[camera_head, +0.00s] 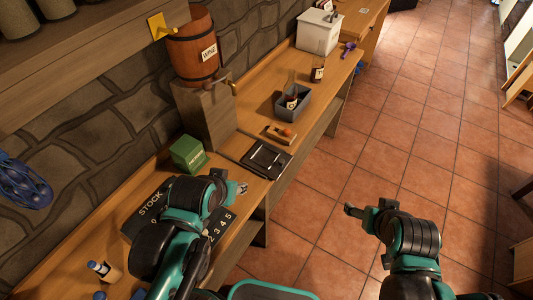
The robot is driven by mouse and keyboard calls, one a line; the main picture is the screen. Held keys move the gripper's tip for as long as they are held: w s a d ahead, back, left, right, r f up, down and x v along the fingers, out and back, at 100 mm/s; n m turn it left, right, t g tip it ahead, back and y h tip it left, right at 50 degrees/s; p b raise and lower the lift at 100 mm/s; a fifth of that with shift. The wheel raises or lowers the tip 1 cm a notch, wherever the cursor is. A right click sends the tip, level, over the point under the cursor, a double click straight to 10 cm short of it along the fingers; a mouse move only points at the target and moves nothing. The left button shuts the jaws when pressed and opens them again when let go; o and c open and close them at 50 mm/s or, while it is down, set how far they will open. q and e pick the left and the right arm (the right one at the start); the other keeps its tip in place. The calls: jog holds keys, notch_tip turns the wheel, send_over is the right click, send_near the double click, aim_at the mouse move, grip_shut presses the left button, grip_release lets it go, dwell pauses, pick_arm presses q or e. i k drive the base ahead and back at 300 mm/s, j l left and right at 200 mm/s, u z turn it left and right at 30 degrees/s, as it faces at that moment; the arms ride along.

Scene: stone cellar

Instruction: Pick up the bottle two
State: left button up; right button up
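A dark bottle (317,70) with a pale label stands on the wooden bench behind the grey bin. Another labelled bottle (291,98) stands in the small grey bin (301,110). A blue-capped bottle (103,270) is at the lower left of the bench. I cannot tell which of them is bottle two. My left gripper (240,189) is over the bench's front edge, near the black tray and apart from the bottles. My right gripper (351,210) is over the tiled floor, away from the bench. Both are small in view and their fingers are unclear; I see nothing held.
A wine barrel (193,50) with a tap stands on a wooden block. A green box (188,154), a black stock board (146,208), a black tray (266,159) and a white box (319,34) are on the bench. The tiled floor at right is mostly clear.

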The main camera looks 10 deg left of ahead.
aim_at(318, 66)
jog(key=i+l+z, duration=0.25)
jog(key=i, duration=0.4)
jog(key=i+l+z, duration=0.1)
jog(key=i+z, duration=0.15)
jog(key=i, duration=0.4)
